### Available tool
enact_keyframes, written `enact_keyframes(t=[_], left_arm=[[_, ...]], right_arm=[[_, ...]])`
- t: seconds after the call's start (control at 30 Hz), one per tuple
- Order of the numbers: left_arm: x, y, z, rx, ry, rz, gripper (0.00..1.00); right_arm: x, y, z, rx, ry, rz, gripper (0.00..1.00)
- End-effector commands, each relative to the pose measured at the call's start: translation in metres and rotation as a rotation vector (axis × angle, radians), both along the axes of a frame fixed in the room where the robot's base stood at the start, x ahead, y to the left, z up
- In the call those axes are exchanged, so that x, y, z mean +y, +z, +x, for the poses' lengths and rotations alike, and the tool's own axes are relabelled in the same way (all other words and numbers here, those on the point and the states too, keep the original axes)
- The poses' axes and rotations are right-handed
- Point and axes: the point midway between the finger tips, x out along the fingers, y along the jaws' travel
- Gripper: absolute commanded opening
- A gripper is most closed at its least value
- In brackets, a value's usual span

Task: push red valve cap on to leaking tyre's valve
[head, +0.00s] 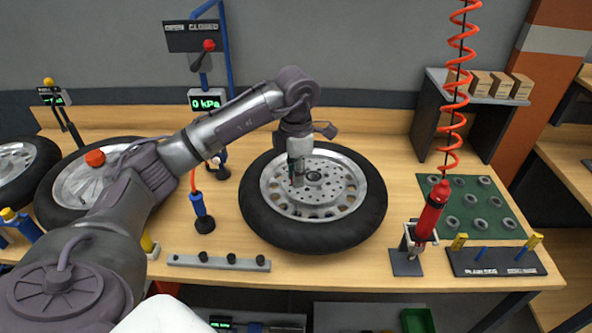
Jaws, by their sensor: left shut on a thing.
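My left gripper (297,182) points down over the left part of this wheel, near the hub. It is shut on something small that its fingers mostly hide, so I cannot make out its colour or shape. I cannot make out the red valve cap or the wheel's valve for certain. Another tyre (47,208) lies to the left, partly behind my left arm, with a round orange-red piece (95,158) showing above it. My right gripper is not in view.
A grey rail (218,263) with several black pegs lies at the front. A red tool (431,211) hangs on a coiled hose to the right, beside a green mat (470,207) with several rings. A gauge (207,100) reading 0 kPa stands behind.

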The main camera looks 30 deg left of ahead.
Motion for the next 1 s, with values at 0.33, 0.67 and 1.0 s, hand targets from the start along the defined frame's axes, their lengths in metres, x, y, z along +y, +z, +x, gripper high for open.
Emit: enact_keyframes(t=[0.33,0.67,1.0], left_arm=[[0.000,-0.040,0.000,-0.001,-0.001,0.001,0.10],[0.000,-0.058,0.000,-0.001,-0.001,-0.001,0.10],[0.000,-0.058,0.000,-0.001,-0.001,-0.001,0.10]], right_arm=[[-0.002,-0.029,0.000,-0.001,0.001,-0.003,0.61],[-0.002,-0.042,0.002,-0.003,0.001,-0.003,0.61],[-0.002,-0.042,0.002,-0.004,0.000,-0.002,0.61]])
